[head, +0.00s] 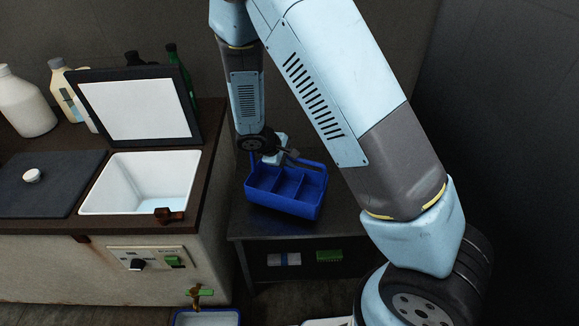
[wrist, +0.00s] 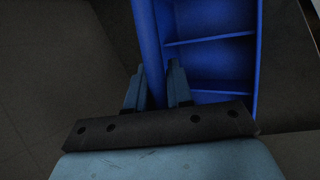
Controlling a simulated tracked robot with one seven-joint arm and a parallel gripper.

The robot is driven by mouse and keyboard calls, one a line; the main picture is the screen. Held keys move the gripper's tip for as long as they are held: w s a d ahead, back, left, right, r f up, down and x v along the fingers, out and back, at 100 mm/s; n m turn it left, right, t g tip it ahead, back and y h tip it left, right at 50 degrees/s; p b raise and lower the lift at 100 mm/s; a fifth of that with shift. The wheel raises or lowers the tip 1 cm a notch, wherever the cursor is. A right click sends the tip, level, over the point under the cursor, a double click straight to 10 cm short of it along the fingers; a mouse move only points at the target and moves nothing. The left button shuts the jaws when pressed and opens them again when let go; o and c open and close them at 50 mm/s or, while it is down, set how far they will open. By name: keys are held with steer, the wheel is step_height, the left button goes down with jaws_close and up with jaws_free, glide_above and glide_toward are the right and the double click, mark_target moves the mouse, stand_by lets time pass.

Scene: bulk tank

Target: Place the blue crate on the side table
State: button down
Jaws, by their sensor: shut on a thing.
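The blue crate (head: 284,203) is an open box with dividers and a raised handle bar. In the head view it is over the dark side table (head: 330,215), slightly tilted; I cannot tell whether its base touches the top. My gripper (head: 284,157) is at the crate's upper edge, shut on the handle. In the wrist view the fingers of my gripper (wrist: 157,85) are on either side of the blue handle bar, and the crate's compartments (wrist: 212,60) show to the right. The crate's far underside is hidden.
The tank counter to the left holds an open white basin (head: 150,185) with a raised lid (head: 135,108), and several bottles (head: 28,100) behind. A lower shelf of the table holds a green box (head: 329,256). A blue-rimmed tray (head: 206,318) is on the floor in front.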

step_height(320, 180, down, 3)
steer(key=shift+r, duration=0.1)
steer(key=c, duration=1)
jaws_free()
steer(key=v, duration=1.2)
